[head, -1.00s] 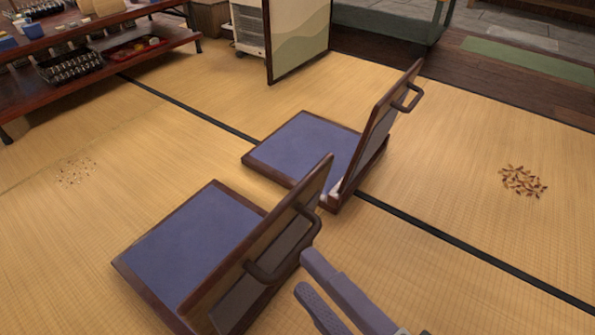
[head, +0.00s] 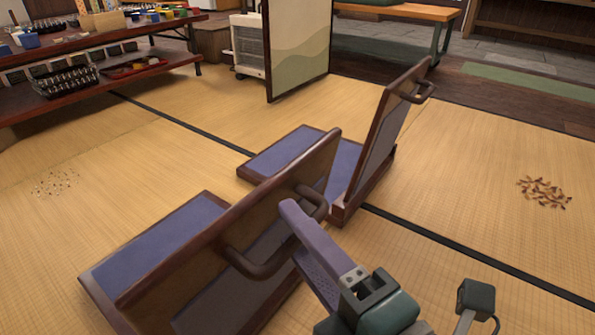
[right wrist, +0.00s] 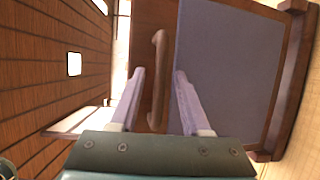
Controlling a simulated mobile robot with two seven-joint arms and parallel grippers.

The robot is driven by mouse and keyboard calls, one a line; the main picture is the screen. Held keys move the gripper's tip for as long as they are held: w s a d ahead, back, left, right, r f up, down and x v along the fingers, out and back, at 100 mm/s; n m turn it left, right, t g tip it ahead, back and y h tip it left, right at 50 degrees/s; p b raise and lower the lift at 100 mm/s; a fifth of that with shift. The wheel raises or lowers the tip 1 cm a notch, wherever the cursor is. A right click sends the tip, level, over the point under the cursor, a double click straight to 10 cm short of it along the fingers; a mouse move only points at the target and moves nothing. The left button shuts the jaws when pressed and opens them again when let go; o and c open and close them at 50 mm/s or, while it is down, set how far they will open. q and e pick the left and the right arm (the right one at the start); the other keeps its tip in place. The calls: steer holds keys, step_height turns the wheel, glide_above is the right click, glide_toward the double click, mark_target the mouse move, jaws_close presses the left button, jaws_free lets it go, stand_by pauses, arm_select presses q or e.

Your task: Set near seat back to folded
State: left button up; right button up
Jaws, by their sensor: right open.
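The near seat (head: 155,240) is a low legless floor chair with a blue cushion and dark wooden frame. Its near seat back (head: 215,240) stands raised, leaning, with a bar handle (head: 252,264) on its rear face. My right gripper (head: 294,230) is at this handle, its fingers pointing at the back. In the right wrist view the open fingers (right wrist: 158,78) lie on either side of the wooden handle (right wrist: 159,55), with gaps showing. The far finger partly hides the handle in the head view. My left gripper is not in view.
A second floor chair (head: 275,160) with its back (head: 385,130) raised stands just beyond. A folding screen (head: 297,45) and heater (head: 248,45) are behind. Brown debris (head: 543,191) lies on open tatami at right.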

steer(key=shift+w+a, duration=0.15)
steer(key=shift+w, duration=0.05)
jaws_close()
stand_by(0.3)
steer(key=shift+r, duration=0.1)
stand_by(1.0)
